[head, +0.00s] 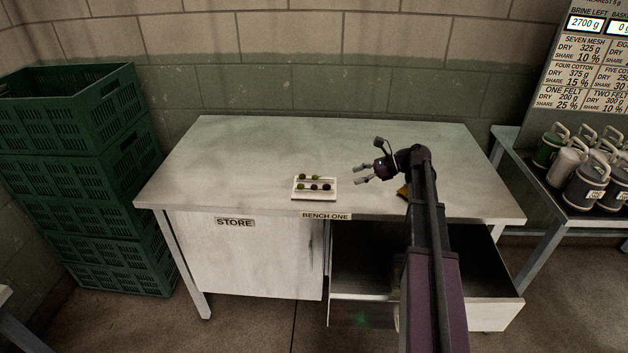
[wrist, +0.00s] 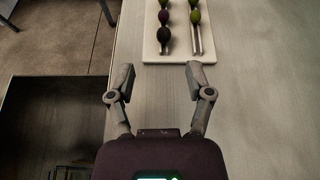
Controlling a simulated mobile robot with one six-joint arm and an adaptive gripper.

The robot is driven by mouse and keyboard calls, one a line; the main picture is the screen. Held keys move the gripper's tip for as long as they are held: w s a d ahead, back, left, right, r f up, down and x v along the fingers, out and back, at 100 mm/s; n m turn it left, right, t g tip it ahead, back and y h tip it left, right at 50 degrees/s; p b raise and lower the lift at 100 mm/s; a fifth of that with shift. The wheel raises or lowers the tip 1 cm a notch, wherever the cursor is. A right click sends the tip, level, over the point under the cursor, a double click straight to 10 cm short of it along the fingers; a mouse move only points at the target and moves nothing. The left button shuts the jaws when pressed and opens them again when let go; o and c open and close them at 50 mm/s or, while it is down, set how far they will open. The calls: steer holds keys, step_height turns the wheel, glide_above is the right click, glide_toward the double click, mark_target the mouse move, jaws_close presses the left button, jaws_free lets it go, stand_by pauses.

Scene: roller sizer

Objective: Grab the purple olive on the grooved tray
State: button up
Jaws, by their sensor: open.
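The cream grooved tray (head: 315,196) lies on the bench left of my gripper; its near end shows at the top of the wrist view (wrist: 178,58). Several olives sit in its two grooves. A purple olive (wrist: 163,17) is in the left groove in the wrist view, between a green olive (wrist: 163,4) and a dark, nearly black olive (wrist: 163,35). The right groove holds a green olive (wrist: 195,17) and a darker one beyond it. My gripper (head: 360,175) is open and empty, short of the tray, with its fingers (wrist: 160,75) spread toward it.
The bench top (head: 240,150) is mostly clear. A drawer (head: 370,260) stands open below its front edge. A small yellow thing (head: 402,190) is partly hidden by my arm. Green crates (head: 100,180) are stacked left; a side table with canisters (head: 585,180) stands right.

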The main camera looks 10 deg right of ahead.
steer(key=shift+w+d+r, duration=0.15)
steer(key=shift+w, duration=0.3)
steer(key=b, duration=0.3)
glide_toward(316, 186)
steer(key=x, duration=0.3)
steer(key=shift+w+d, duration=0.1)
steer(key=shift+w, duration=0.15)
steer(key=shift+w+a+f, duration=0.15)
steer(key=shift+a+f, duration=0.05)
steer(key=shift+a, duration=0.35)
steer(key=b+x, duration=0.2)
steer(key=x, duration=0.2)
steer(key=shift+a+f, duration=0.1)
steer(key=shift+f, duration=0.1)
steer(key=shift+a+f, duration=0.1)
steer(key=shift+a, duration=0.4)
